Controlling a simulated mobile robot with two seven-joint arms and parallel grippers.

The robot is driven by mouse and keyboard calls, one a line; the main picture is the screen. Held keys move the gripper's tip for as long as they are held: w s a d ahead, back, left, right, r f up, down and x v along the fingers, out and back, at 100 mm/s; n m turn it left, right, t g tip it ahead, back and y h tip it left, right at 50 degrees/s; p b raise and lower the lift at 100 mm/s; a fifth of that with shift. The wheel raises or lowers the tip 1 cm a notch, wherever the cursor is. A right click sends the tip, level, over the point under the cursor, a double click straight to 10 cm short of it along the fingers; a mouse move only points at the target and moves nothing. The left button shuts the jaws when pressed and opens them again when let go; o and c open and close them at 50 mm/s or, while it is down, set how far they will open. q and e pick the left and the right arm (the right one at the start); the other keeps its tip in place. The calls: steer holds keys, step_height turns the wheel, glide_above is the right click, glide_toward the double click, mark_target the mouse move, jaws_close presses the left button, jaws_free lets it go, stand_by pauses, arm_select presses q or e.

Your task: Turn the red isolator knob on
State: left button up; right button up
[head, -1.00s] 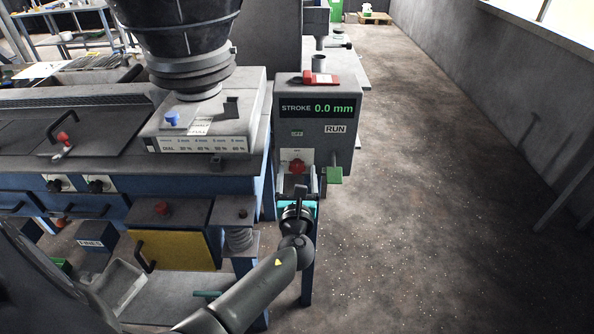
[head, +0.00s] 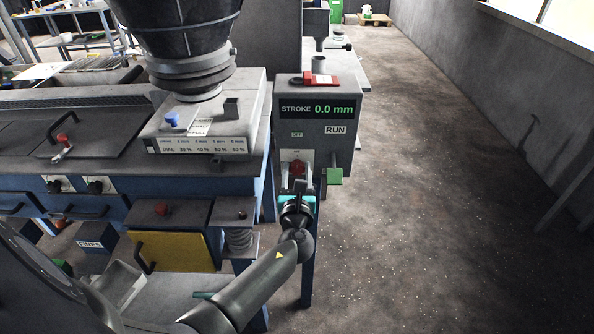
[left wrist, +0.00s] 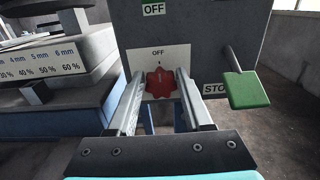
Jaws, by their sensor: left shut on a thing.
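The red isolator knob (head: 298,167) sits on a pale plate on the front of the grey control box. In the left wrist view the knob (left wrist: 160,83) is a lobed red disc under the label "OFF" (left wrist: 158,53). My left gripper (head: 297,173) is shut on it, one finger at each side. The fingers (left wrist: 159,90) also show in the left wrist view, partly covering the plate. Any "ON" label is not readable here. My right gripper is not in view.
The control box display (head: 317,109) reads "STROKE 0.0 mm", with a "RUN" label below it. A green paddle (left wrist: 247,90) sticks out right of the knob near a partly hidden "STO" label. The screen machine stands left. Open floor (head: 430,200) lies right.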

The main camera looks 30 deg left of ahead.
arm_select(q)
jaws_close()
steer(key=shift+n, duration=0.3)
steer(key=n+b, duration=0.2)
steer(key=n, duration=0.1)
steer(key=shift+s+a+f+n, duration=0.15)
steer(key=shift+a+n, duration=0.05)
steer(key=shift+n, duration=0.1)
steer(key=n+b, duration=0.2)
steer(key=n, duration=0.1)
steer(key=shift+a+f+n+b, duration=0.1)
steer(key=shift+f+n+b, duration=0.05)
steer(key=shift+n+b, duration=0.15)
steer(key=n+b, duration=0.1)
steer(key=n, duration=0.1)
steer(key=n+b, duration=0.1)
steer(key=n, duration=0.1)
steer(key=n+b, duration=0.1)
steer(key=n, duration=0.1)
steer(key=shift+s+a+f+b, duration=0.15)
steer(key=shift+a+f+b, duration=0.1)
steer(key=shift+b, duration=0.15)
steer(key=shift+f+n+b, duration=0.15)
steer(key=shift+n+b, duration=0.8)
steer(key=shift+n, duration=1.15)
